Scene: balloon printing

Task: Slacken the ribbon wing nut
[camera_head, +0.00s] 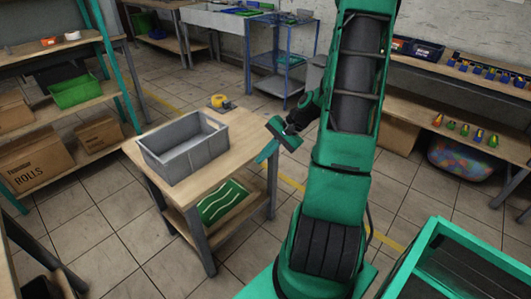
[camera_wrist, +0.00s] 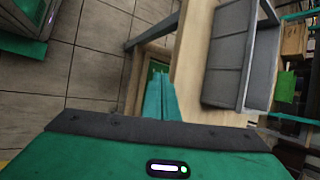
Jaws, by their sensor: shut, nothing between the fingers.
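I cannot make out a ribbon wing nut in either view. My gripper (camera_head: 264,156) hangs beside the right edge of the wooden table in the head view, with green fingers pointing down and left. In the wrist view its fingers (camera_wrist: 160,88) are together with nothing between them, next to the table edge. A yellow and dark tape-like item (camera_head: 219,101) lies at the table's back edge; its details are too small to tell.
A grey crate (camera_head: 190,160), seemingly empty, stands on the wooden table (camera_head: 236,126); it also shows in the wrist view (camera_wrist: 224,70). A green mat (camera_head: 222,202) lies on the lower shelf. Shelves with boxes (camera_head: 35,155) stand left. A bench (camera_head: 470,119) stands right. Tiled floor is open between.

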